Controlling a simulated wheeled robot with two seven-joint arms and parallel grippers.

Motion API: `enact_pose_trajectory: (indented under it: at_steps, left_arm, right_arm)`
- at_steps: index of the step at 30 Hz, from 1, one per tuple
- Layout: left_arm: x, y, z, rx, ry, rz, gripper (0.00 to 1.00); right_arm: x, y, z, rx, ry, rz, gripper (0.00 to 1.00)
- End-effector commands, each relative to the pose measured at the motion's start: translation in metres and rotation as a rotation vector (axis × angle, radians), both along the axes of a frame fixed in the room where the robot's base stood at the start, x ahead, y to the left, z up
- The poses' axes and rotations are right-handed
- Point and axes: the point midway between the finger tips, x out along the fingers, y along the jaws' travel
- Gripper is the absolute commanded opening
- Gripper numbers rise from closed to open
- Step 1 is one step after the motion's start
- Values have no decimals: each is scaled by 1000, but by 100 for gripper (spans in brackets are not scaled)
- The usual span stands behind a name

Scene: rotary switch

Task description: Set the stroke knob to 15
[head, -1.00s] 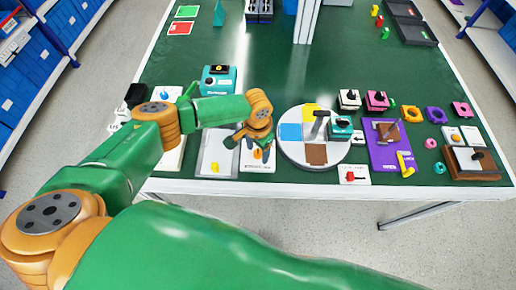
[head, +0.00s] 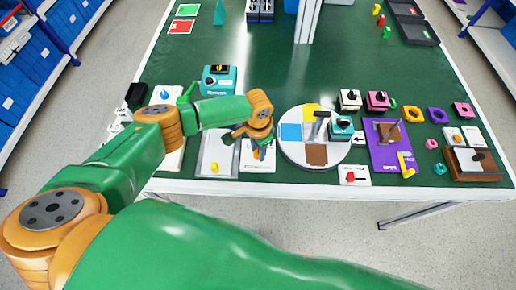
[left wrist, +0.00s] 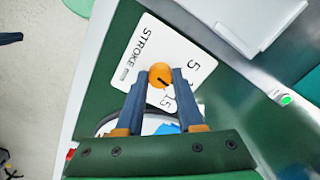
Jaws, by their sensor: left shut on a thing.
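The stroke knob (left wrist: 160,75) is a round orange knob with a dark pointer line. It stands on a white plate (left wrist: 197,62) printed STROKE, with 5 and 15 readable and a middle number partly hidden. The pointer line slants to the lower right in the left wrist view, toward the middle number and 15; I cannot tell the exact setting. My left gripper (left wrist: 161,78) is shut on the knob, one finger on each side. In the head view the left gripper (head: 260,152) is over the white plate (head: 257,165) and mostly hides the knob. My right gripper is not in view.
A round board (head: 292,161) with coloured patches and a lever stands close on the right. A teal device (head: 220,84) stands behind. The table's front edge is near.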

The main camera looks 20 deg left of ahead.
Motion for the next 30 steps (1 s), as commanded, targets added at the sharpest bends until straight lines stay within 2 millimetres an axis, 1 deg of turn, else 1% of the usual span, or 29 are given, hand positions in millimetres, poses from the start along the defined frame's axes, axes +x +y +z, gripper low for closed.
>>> enact_pose_trajectory:
  at_steps: [9,18,24,30]
  left_arm:
    - [0,0,0,-1,1,-265,0]
    - [0,0,0,-2,0,-487,0]
    - [0,0,0,-1,-1,-587,0]
    - [0,0,0,0,0,-641,0]
  right_arm:
    - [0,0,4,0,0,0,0]
    - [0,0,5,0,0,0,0]
    - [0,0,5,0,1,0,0]
    - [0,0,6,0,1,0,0]
